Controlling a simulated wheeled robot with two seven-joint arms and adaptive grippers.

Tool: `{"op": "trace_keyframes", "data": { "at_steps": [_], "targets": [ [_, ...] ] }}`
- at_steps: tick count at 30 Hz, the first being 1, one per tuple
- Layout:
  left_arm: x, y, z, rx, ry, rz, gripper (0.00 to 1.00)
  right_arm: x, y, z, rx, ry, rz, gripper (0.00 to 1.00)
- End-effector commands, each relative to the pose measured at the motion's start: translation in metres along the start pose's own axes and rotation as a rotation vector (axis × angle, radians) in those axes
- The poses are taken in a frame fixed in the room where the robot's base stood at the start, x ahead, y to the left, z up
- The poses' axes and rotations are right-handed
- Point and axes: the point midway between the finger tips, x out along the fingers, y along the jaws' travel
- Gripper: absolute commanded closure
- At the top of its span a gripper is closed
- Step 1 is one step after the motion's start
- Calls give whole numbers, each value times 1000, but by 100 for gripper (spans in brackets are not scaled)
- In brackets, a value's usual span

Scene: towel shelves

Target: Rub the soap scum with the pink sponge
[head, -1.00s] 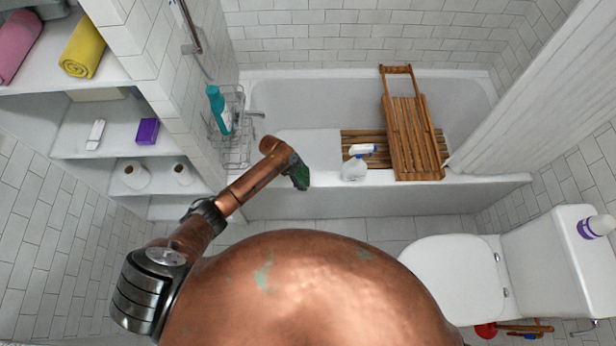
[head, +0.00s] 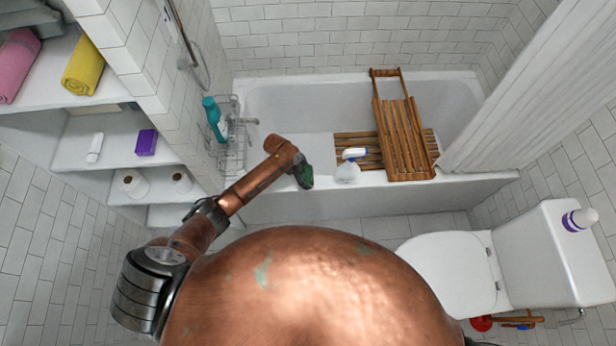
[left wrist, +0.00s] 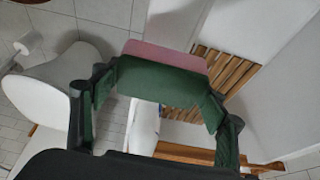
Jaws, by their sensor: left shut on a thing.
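My left gripper (head: 304,174) is over the front rim of the bathtub (head: 262,190), to the left of the spray bottle, with its green fingers pointing away from the arm. In the left wrist view a strip of the pink sponge (left wrist: 166,55) shows just beyond the green fingers, and the gripper is shut on it. Most of the sponge is hidden by the fingers, and I cannot make it out in the head view. I cannot pick out any soap scum, nor tell whether the sponge touches the tub. My right gripper is not in view.
A clear spray bottle (head: 347,172) stands on the tub rim close to the gripper. A wooden rack (head: 404,140) lies across the tub. A wire caddy (head: 236,150) with a teal bottle (head: 212,116) hangs at left. The toilet (head: 450,270) is at right.

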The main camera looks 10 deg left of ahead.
Motion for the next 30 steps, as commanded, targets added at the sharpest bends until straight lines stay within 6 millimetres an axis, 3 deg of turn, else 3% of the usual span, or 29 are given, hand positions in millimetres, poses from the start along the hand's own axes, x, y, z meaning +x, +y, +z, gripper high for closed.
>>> {"op": "trace_keyframes", "data": {
  "at_steps": [9, 26, 30],
  "targets": [
    [-28, 0, -10, -1, 0, -1, 59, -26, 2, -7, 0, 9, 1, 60],
    [-28, 0, -11, -1, 0, 0, 59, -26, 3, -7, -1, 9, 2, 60],
    [-36, -3, -15, -18, 0, -9, 59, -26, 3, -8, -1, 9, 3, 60]
  ]
}}
